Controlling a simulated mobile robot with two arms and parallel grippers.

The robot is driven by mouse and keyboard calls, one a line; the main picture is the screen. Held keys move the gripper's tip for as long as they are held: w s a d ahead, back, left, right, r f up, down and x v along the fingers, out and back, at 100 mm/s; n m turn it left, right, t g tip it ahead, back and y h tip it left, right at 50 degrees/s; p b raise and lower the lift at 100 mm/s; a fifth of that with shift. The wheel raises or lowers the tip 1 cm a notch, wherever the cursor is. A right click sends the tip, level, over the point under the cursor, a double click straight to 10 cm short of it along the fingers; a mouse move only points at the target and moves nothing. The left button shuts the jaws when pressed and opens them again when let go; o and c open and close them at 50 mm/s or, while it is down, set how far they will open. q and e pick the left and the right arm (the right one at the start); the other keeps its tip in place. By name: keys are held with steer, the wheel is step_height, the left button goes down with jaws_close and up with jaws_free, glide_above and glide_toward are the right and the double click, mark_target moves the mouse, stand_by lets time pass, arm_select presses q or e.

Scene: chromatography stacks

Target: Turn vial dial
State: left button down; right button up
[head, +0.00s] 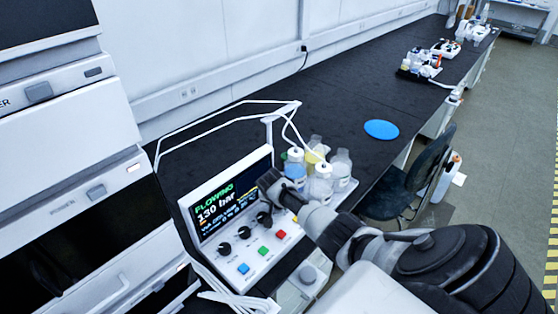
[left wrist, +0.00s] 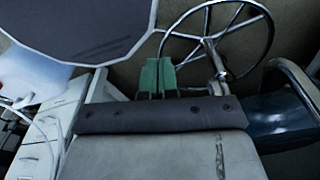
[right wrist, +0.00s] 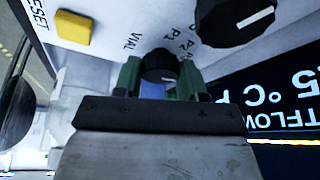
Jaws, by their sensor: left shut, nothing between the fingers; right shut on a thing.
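The vial dial is a small black knob (right wrist: 160,66) with a white pointer mark, beside the printed word VIAL, in the right wrist view. My right gripper (right wrist: 160,80) has its two green fingers on either side of this knob and is shut on it. In the head view my right gripper (head: 272,190) is at the right side of the instrument panel (head: 213,271), and hides the dial there. My left gripper (left wrist: 157,78) shows only in the left wrist view, its green fingers together and empty, away from the panel.
Several other knobs and coloured buttons sit on the panel, including a larger black knob (right wrist: 235,20) and a yellow button (right wrist: 75,28) near the dial. Capped bottles (head: 320,182) stand just behind my right gripper. A stool (left wrist: 225,45) is near my left gripper.

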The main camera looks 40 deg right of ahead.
steer(key=m+g, duration=0.1)
steer(key=m, duration=0.1)
steer(key=shift+w+a+f+m+b, duration=0.1)
steer(key=shift+m+b, duration=0.2)
steer(key=shift+m, duration=0.1)
steer(key=shift+w+m+g+h+b, duration=0.1)
steer(key=shift+m+g+h+b, duration=0.35)
steer(key=shift+m, duration=1.05)
steer(key=o, duration=0.9)
steer(key=shift+o, duration=0.2)
steer(key=shift+a+r, duration=0.15)
steer(key=shift+r, duration=0.55)
steer(key=p+v, duration=0.1)
steer(key=v, duration=0.8)
steer(key=shift+r, duration=0.25)
